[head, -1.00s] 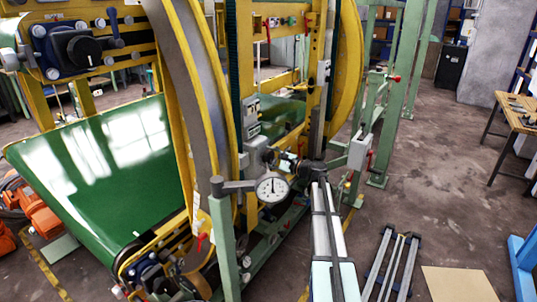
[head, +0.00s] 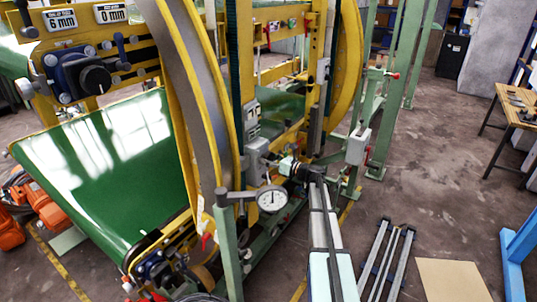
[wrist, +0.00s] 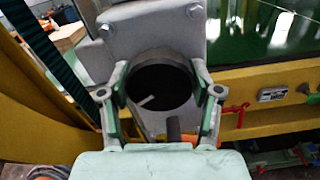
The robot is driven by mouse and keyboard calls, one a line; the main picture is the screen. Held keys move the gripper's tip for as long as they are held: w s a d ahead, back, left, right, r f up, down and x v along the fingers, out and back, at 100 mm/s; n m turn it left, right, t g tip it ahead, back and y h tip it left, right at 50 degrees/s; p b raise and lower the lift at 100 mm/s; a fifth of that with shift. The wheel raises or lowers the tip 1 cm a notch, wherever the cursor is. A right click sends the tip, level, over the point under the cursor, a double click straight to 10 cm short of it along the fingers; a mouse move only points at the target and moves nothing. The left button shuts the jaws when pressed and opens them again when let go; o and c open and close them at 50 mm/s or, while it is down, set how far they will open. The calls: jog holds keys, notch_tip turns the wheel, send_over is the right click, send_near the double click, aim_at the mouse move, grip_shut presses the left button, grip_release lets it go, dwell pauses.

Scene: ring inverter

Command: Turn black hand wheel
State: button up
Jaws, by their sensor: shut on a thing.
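The black hand wheel (wrist: 160,82) shows in the wrist view as a dark round disc with a pale stripe, set in a grey housing (wrist: 130,30). My gripper (wrist: 160,95) has one finger on each side of the wheel and is shut on it. In the head view my gripper (head: 293,168) is at the grey unit on the yellow frame, behind the dial gauge; the wheel itself is hidden there by the gripper. An orange-tipped dark handle (wrist: 174,130) shows just below the wheel in the wrist view.
A round dial gauge (head: 271,199) on a green post (head: 229,250) stands close left of my arm. A yellow ring (head: 190,90) and a green belt (head: 90,160) are to the left. A grey box (head: 358,147) is right of the gripper.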

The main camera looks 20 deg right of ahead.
jog(key=m+p, duration=0.1)
jog(key=m, duration=0.1)
jog(key=m+p, duration=0.1)
jog(key=p, duration=0.1)
jog(key=shift+w+r+m, duration=0.2)
jog(key=shift+r+m, duration=0.2)
jog(key=shift+f+m+p, duration=0.15)
jog(key=shift+m+p, duration=1.35)
jog(key=shift+m, duration=0.2)
jog(key=o, duration=1.1)
jog(key=shift+a+f, duration=0.1)
jog(key=shift+f, duration=0.05)
jog(key=shift+o, duration=0.2)
jog(key=shift+s, duration=0.1)
jog(key=v, duration=1.2)
